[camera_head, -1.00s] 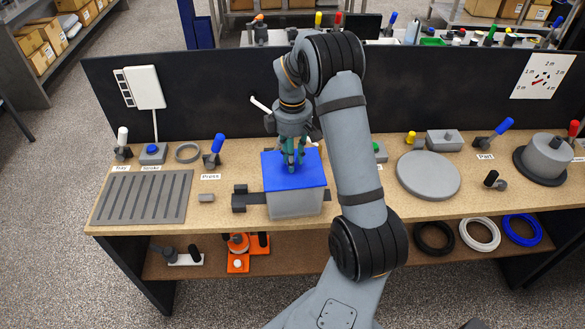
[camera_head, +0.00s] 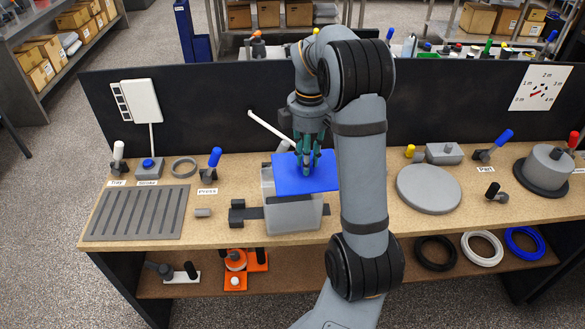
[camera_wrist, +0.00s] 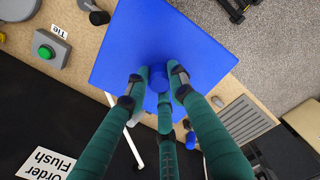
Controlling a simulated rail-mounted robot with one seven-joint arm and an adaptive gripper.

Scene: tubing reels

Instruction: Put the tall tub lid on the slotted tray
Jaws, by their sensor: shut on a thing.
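The blue lid (camera_head: 303,178) is square and flat with a small round knob. My gripper (camera_head: 308,160) is shut on the lid and holds it above the grey tub (camera_head: 292,215), shifted to the right so the tub's left part shows open. In the wrist view the fingers of my gripper (camera_wrist: 160,85) close around the knob, and the blue lid (camera_wrist: 150,40) fills the upper middle. The slotted tray (camera_head: 137,213) is a flat grey plate with dark grooves at the bench's left end, with nothing on it. It also shows in the wrist view (camera_wrist: 243,118).
Behind the tray stand a white lever (camera_head: 118,152), a blue button box (camera_head: 149,167), a grey ring (camera_head: 184,167) and a blue lever (camera_head: 214,158). A small grey block (camera_head: 203,212) lies between tray and tub. A dark panel (camera_head: 210,115) rises behind the bench.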

